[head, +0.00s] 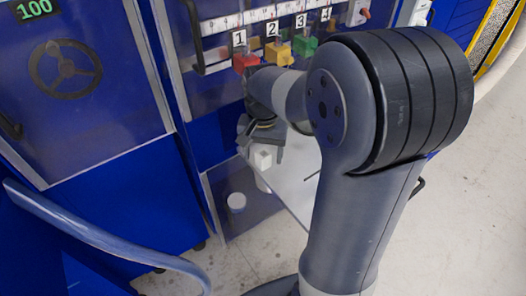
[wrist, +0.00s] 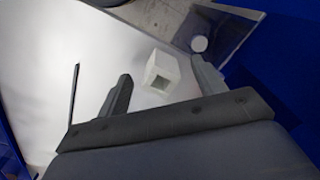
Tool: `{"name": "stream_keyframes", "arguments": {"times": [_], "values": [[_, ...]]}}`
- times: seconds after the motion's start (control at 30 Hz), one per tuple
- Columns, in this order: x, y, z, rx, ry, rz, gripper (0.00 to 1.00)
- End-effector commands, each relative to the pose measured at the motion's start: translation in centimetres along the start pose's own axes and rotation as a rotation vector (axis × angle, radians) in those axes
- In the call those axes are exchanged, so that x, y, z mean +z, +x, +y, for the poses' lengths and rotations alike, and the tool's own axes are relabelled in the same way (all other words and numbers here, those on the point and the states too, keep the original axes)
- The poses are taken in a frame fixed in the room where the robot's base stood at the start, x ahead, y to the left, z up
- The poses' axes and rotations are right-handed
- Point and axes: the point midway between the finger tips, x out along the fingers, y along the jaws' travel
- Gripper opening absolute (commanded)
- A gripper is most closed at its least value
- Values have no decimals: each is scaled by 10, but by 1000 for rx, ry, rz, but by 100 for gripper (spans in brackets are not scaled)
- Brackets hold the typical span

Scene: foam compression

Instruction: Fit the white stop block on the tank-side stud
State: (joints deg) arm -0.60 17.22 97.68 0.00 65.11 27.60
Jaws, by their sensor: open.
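The white stop block (head: 263,158) is a small white cube at the left edge of the pale shelf (head: 296,184). In the wrist view the block (wrist: 161,72) shows a square hole in the face toward me. My gripper (head: 260,141) is open close above it, and in the wrist view the block appears between the spread fingers, with gaps on both sides. A thin dark rod (wrist: 75,94) stands up left of the fingers in the wrist view. I cannot tell whether it is the tank-side stud. My arm hides much of the shelf in the head view.
Behind are blue cabinets and a panel with numbered red (head: 245,62), yellow (head: 279,54) and green (head: 305,46) blocks. A curved blue rail (head: 100,240) crosses the lower left. Grey floor is clear at right.

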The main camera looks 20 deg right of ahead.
Motion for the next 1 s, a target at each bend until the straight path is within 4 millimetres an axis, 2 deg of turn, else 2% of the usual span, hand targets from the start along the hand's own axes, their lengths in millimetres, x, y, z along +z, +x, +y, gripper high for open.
{"name": "stream_keyframes", "arguments": {"times": [0.27,0.37,0.7,0.83,1.0], "values": [[0,-6,0,-1,0,2,65],[-1,-19,0,-2,0,3,65],[0,-86,0,-2,0,3,65],[0,-101,0,-1,0,2,65],[0,-108,0,0,0,0,65]]}}
